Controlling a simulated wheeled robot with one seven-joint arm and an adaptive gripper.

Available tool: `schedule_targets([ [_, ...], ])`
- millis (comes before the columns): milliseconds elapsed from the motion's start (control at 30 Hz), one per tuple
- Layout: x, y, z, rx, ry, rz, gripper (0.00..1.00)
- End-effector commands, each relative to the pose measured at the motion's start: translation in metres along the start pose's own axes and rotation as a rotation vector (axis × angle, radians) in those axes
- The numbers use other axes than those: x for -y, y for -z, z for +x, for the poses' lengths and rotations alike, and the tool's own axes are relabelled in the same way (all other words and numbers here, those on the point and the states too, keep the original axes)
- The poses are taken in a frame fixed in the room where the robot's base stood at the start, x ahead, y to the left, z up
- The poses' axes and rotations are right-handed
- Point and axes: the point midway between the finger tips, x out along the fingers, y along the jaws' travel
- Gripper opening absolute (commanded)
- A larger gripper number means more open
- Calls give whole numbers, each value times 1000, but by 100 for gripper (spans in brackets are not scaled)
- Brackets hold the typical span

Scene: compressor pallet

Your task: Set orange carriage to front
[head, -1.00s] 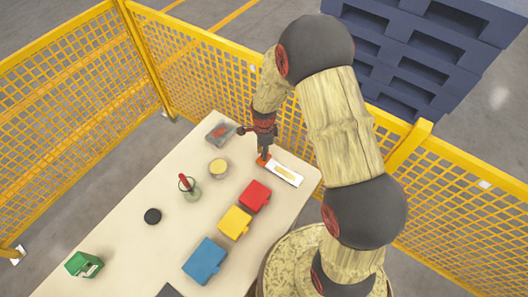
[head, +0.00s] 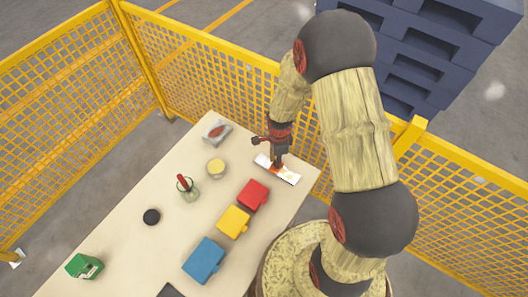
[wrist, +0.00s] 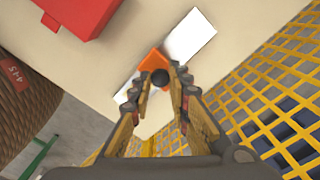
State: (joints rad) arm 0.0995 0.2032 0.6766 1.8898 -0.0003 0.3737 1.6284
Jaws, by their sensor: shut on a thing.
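The orange carriage (wrist: 151,60) sits on a white rail (wrist: 190,36), around the middle of its length. A dark round knob (wrist: 160,77) stands on the carriage. My gripper (wrist: 162,82) is shut on this knob, one finger on each side. In the head view, my gripper (head: 278,160) points down at the carriage, which is mostly hidden behind it. Bare white rail (head: 291,178) shows on both sides of the carriage in that view.
The red box (head: 252,194), yellow box (head: 234,221) and blue box (head: 204,260) stand in a row nearby. Yellow mesh fence (head: 340,140) runs close behind the table edge.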

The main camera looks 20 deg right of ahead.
Motion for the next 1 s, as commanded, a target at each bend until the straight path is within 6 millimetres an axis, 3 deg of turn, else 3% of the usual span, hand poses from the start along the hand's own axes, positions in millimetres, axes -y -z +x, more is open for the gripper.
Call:
schedule_targets([
  [100,-22,24,-2,0,3,6,0],
  [233,-37,39,-2,0,4,4,0],
  [633,-44,44,-1,0,2,0,0],
  [667,-44,44,-1,0,1,0,20],
  [1000,-44,44,0,0,1,0,37],
])
